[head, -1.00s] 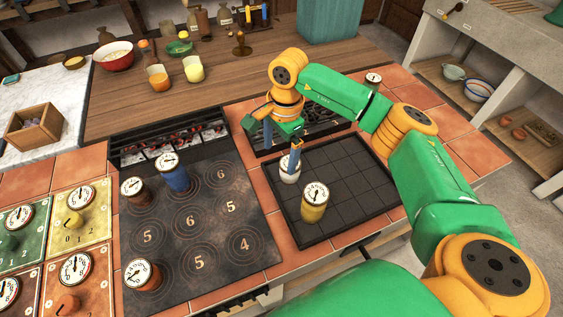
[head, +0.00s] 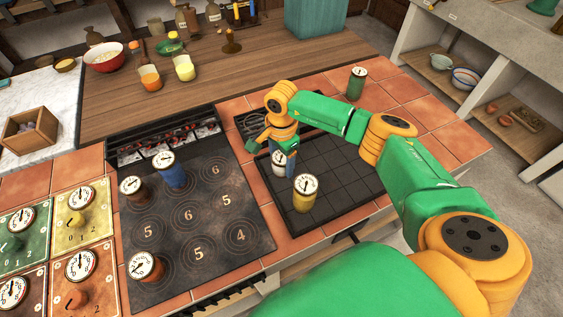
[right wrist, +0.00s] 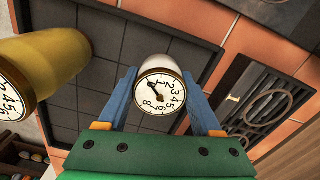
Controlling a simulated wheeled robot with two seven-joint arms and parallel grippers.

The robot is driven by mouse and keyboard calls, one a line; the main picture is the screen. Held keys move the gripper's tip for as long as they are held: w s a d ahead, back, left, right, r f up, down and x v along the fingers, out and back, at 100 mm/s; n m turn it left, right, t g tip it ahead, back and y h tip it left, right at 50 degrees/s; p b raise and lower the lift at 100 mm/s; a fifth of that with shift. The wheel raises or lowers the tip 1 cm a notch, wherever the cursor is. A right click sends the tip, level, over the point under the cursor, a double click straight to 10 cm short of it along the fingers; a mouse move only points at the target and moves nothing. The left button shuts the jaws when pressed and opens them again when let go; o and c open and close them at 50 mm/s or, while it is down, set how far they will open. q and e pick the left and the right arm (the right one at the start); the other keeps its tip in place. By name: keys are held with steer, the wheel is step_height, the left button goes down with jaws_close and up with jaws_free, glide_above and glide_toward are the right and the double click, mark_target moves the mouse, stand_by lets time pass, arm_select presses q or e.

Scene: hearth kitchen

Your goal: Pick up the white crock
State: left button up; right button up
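The white crock (head: 278,169) stands on the dark gridded tray (head: 343,176), near its left edge. In the right wrist view the crock (right wrist: 160,62) has a round numbered dial on its lid. My right gripper (head: 279,153) is down at the crock. In the right wrist view its two blue fingers (right wrist: 161,78) stand on either side of the crock, open, with small gaps seeming to show beside the lid. Whether the tips touch the crock is hard to see. My left gripper is not in view.
A yellow crock (head: 304,194) stands on the tray close in front of the white one. It also shows in the right wrist view (right wrist: 62,62). A green crock (head: 357,83) stands on the tiles behind. A dark numbered plate (head: 192,225) with several crocks lies left.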

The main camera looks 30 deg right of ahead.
jaws_close()
